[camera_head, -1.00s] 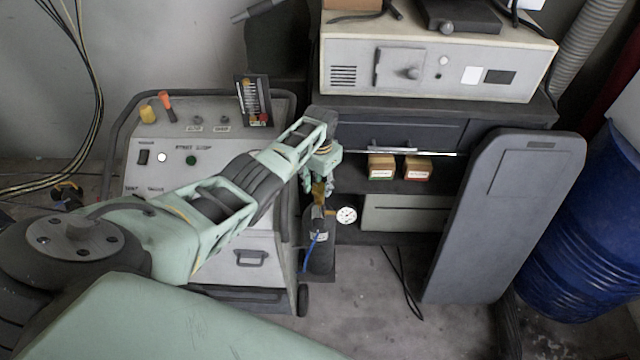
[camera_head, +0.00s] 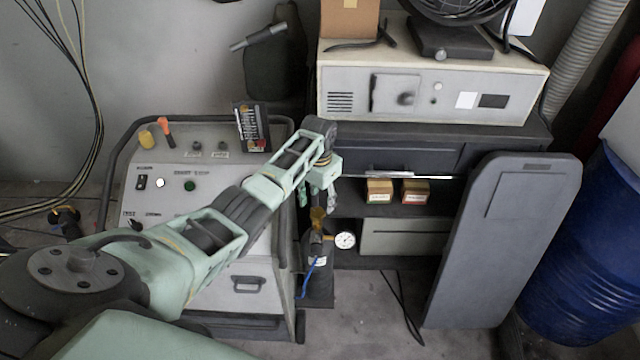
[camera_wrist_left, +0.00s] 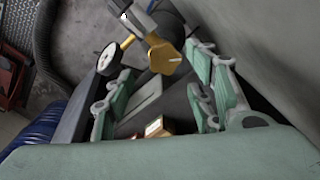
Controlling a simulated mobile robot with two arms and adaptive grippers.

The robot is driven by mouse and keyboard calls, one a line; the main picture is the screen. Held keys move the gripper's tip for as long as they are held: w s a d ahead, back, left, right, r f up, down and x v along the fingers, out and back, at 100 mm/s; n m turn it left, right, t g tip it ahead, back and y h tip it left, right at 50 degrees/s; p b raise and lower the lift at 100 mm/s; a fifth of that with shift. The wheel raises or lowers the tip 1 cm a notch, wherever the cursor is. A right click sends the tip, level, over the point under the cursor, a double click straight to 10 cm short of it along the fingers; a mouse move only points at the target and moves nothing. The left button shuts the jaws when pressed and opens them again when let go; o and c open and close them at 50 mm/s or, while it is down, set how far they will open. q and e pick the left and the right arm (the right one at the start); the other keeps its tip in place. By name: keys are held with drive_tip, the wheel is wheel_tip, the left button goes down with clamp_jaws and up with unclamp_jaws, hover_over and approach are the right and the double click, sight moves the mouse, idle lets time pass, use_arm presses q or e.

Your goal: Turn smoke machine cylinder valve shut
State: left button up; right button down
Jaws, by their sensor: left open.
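The smoke machine cylinder (camera_head: 318,250) stands dark and upright beside the grey console. Its brass valve (camera_head: 318,216) sits on top, with a round white gauge (camera_head: 345,240) to its right. My left gripper (camera_head: 318,192) is open just above the valve, pointing down. In the left wrist view the brass valve knob (camera_wrist_left: 166,57) shows beyond the open fingers of the left gripper (camera_wrist_left: 158,82), nearer the right finger, with the gauge (camera_wrist_left: 108,57) to its left. The knob looks apart from both fingers. My right gripper is not in view.
The console (camera_head: 175,165) is left of the cylinder, under my left arm. A shelf with two small boxes (camera_head: 380,190) is behind and right. A grey panel (camera_head: 500,240) and a blue barrel (camera_head: 580,260) stand further right. A blue hose (camera_head: 309,276) hangs by the cylinder.

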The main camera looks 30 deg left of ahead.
sight(320, 213)
use_arm(q)
wheel_tip(320, 213, up, 7)
drive_tip(key=shift+r, duration=0.15)
